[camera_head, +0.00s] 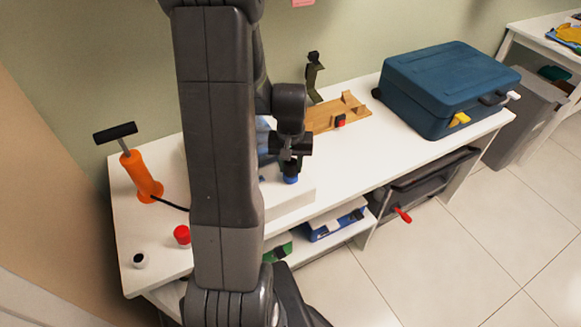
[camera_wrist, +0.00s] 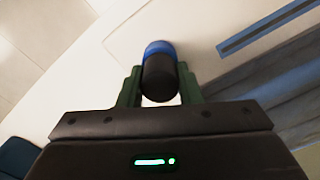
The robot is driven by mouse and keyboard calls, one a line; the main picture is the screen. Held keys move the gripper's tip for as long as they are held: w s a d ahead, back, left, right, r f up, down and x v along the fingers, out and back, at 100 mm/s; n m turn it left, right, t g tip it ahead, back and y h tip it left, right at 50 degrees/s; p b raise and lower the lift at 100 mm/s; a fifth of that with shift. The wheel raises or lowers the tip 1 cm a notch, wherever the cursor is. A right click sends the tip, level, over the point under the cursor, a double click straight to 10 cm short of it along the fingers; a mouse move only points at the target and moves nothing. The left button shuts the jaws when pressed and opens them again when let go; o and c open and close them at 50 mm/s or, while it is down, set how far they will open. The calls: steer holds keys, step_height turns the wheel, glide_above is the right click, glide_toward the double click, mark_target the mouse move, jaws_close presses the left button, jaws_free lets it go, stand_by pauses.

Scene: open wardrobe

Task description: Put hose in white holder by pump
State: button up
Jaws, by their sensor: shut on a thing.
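An orange hand pump (camera_head: 141,177) with a black T-handle stands at the left end of the white table. A black hose (camera_head: 169,203) runs from its base to the right and goes out of sight behind my arm. A small white cup-like holder (camera_head: 139,261) with a dark opening stands near the table's front left corner. My gripper (camera_head: 290,163) is shut on a short cylinder, black with a blue end (camera_wrist: 160,50), above a white box. In the wrist view, green fingers press both its sides. I cannot tell whether it joins the hose.
A red-capped item (camera_head: 182,235) stands between pump and holder. The white box (camera_head: 290,197) lies under my gripper. A wooden rack (camera_head: 335,115) and a blue case (camera_head: 447,85) sit to the right. Bins and boxes fill the lower shelf. My arm hides the table's middle left.

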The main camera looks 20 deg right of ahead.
steer(key=shift+r+p, duration=0.7)
steer(key=shift+r, duration=0.35)
stand_by(0.9)
steer(key=shift+r+p, duration=1.45)
steer(key=shift+r, duration=0.5)
stand_by(0.4)
